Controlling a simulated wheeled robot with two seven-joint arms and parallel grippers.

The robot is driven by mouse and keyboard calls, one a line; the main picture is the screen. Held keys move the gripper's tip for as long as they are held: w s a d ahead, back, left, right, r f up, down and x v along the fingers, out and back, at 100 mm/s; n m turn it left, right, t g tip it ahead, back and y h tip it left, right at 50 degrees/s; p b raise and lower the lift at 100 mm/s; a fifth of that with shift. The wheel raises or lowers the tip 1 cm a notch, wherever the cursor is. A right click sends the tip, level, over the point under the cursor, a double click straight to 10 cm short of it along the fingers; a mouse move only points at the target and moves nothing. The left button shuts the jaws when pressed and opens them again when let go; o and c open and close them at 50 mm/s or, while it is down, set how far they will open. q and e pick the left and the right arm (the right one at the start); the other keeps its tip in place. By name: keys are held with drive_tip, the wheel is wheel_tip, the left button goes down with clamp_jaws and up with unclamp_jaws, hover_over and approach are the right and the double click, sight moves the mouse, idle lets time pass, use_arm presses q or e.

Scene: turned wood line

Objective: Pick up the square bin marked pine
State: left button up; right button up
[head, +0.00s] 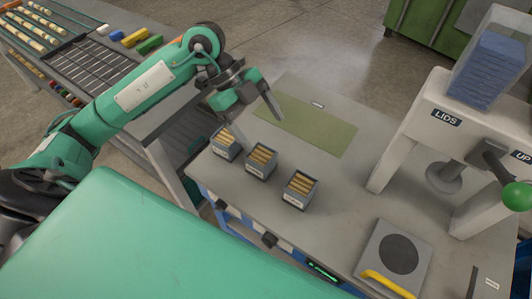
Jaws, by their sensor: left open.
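Three small grey square bins stand in a slanting row on the grey worktable (345,225): a left bin (226,152), a middle bin (260,171) and a right bin (299,200). Each holds several light wooden pieces and has a pale label on its front. The labels are too small to read, so I cannot tell which is marked pine. My left gripper (254,105) is open and empty, above and behind the left and middle bins, apart from them. My right gripper is not in view.
A flat olive mat (304,124) lies clear behind the bins. A white press marked LIDS (430,112) with a green-knobbed lever (517,196) stands at right. A grey plate with a yellow handle (388,284) is in front. A rack table (92,68) is at left.

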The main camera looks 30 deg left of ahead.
use_arm(q)
drive_tip(key=w+a+n+y, duration=0.1)
drive_tip(key=a+y, duration=0.1)
drive_tip(key=a, duration=0.2)
drive_tip(key=y, duration=0.1)
approach(261, 153)
drive_tip(key=shift+n, duration=0.4)
drive_tip(key=x, duration=0.5)
drive_tip(key=shift+s+d+r+p, duration=0.2)
drive_tip(key=shift+s+p, duration=0.1)
drive_tip(key=shift+p, duration=0.1)
drive_tip(key=shift+f, duration=0.25)
drive_tip(key=shift+d+f, duration=0.15)
drive_tip(key=shift+f, duration=0.1)
drive_tip(key=p+x, duration=0.1)
drive_tip(key=x, duration=0.3)
drive_tip(key=shift+w+f, duration=0.1)
drive_tip(key=shift+f, duration=0.3)
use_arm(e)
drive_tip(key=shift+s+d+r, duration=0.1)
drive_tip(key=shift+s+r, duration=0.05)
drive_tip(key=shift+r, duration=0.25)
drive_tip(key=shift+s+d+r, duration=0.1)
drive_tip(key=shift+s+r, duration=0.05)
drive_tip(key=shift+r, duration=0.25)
use_arm(q)
drive_tip(key=c, duration=1.1)
drive_tip(key=shift+c, duration=0.2)
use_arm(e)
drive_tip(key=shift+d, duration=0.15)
